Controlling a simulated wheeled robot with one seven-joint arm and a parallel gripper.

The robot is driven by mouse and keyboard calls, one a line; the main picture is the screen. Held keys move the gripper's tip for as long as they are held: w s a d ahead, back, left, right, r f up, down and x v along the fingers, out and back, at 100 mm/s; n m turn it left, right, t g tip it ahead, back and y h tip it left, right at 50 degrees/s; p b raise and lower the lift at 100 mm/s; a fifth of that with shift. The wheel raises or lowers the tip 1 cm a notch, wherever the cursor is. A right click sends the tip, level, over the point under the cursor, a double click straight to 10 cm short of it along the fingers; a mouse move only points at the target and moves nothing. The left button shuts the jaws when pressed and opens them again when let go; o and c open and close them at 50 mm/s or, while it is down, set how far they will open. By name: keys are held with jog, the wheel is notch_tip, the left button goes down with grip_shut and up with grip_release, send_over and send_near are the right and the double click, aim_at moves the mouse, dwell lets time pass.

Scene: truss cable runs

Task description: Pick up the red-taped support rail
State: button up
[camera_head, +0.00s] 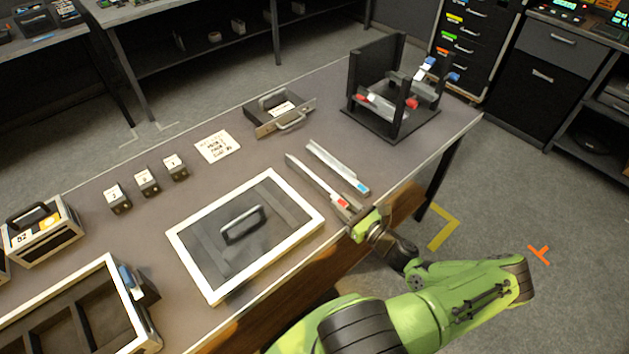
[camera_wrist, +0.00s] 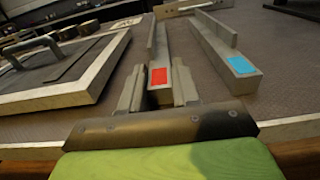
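The red-taped support rail (camera_head: 318,183) is a long grey rail with a red patch near its front end. It lies on the table, pointing away from me. In the wrist view the rail (camera_wrist: 159,52) runs between the two fingers of my gripper (camera_wrist: 159,92). The fingers sit close against both sides of its near end, by the red tape, and look shut on it. In the head view my gripper (camera_head: 353,213) is at the rail's front end, at the table edge. I see no clear gap under the rail.
A blue-taped rail (camera_head: 337,168) lies just right of it, also in the wrist view (camera_wrist: 225,48). A white-framed panel with a handle (camera_head: 245,232) lies close to the left. A dark rack (camera_head: 385,125) and a handled bracket (camera_head: 280,113) stand farther back.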

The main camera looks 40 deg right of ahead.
grip_shut()
jog(key=shift+r, duration=0.1)
